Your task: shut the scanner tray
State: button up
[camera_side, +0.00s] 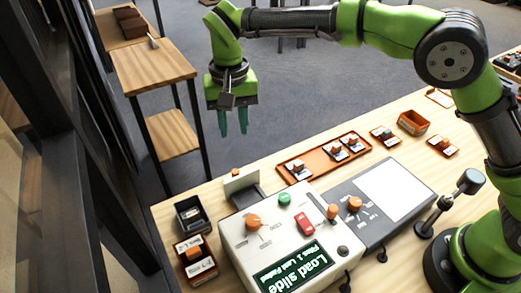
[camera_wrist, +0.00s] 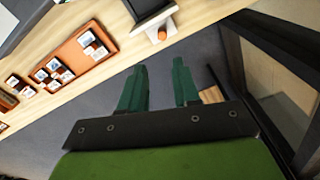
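The scanner (camera_side: 285,238) is a white box with knobs and a green-lit screen reading "Load slide". Its tray (camera_side: 247,194) is dark, with a pale front plate and an orange knob (camera_side: 236,172), and sticks out from the scanner's far side. The tray also shows at the top of the wrist view (camera_wrist: 146,8), its orange knob (camera_wrist: 162,35) facing my fingers. My gripper (camera_side: 233,122) hangs in the air above and beyond the tray, fingers pointing down. A clear gap shows between the green fingers in the wrist view (camera_wrist: 160,75). It is empty and touches nothing.
An orange rack (camera_side: 320,163) with several slide holders lies right of the tray. A wooden shelf (camera_side: 150,65) stands beyond the table.

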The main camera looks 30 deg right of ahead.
aim_at(236, 172)
jog(key=shift+m, duration=0.9)
notch_tip(236, 172, down, 15)
jog(key=shift+w+a+r, duration=0.15)
jog(key=shift+r, duration=0.05)
jog(key=shift+c, duration=0.3)
grip_shut()
